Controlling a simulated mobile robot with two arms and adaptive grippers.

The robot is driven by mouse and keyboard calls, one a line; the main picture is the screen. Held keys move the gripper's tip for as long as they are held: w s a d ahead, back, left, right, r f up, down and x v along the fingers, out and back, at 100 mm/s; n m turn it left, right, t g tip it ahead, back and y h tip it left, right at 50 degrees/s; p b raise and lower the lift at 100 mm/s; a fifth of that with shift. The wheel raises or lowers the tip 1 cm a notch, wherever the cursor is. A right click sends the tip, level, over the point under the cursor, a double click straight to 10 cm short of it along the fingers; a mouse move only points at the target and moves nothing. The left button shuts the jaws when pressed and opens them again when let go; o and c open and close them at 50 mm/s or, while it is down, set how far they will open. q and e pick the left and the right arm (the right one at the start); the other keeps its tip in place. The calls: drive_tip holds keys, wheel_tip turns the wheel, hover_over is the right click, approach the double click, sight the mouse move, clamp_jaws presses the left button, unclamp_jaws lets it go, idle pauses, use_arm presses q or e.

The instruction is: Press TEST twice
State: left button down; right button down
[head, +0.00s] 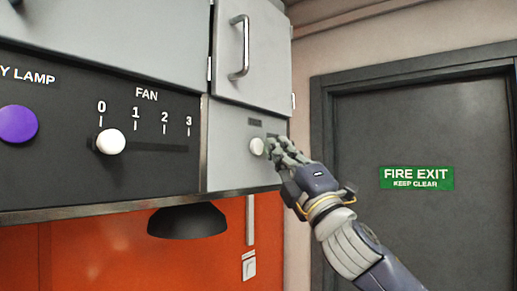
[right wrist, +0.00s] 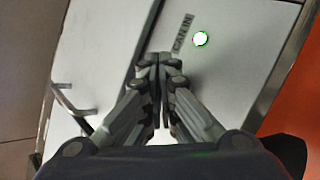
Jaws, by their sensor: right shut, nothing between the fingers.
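No readable TEST lettering shows in either view. A small grey panel (head: 225,160) right of the fan controls carries a round white button or lamp (head: 257,146). In the right wrist view a bright white disc with a green rim (right wrist: 201,39) sits beside a label (right wrist: 183,33) that seems to read "CAN IN". My right gripper (head: 274,150) is shut and empty, its fingertips at the panel just right of the white disc. Its fingers (right wrist: 160,60) hide part of the panel; I cannot tell whether they touch it. My left gripper is out of view.
The fan slider (head: 110,142) stands near 0, with a purple lamp button (head: 17,124) at its left. A cabinet door with a metal handle (head: 239,47) is above the panel. A black lamp shade (head: 187,220) hangs below. A fire exit door (head: 430,120) stands right.

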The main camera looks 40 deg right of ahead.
drive_tip(key=s+b, duration=0.1)
drive_tip(key=s, duration=0.1)
drive_tip(key=s+d+b, duration=0.1)
drive_tip(key=s, duration=0.1)
drive_tip(key=shift+s+d+b, duration=0.15)
drive_tip(key=shift+s+b, duration=0.2)
drive_tip(key=shift+b, duration=0.05)
drive_tip(key=shift+r, duration=0.1)
idle(1.6)
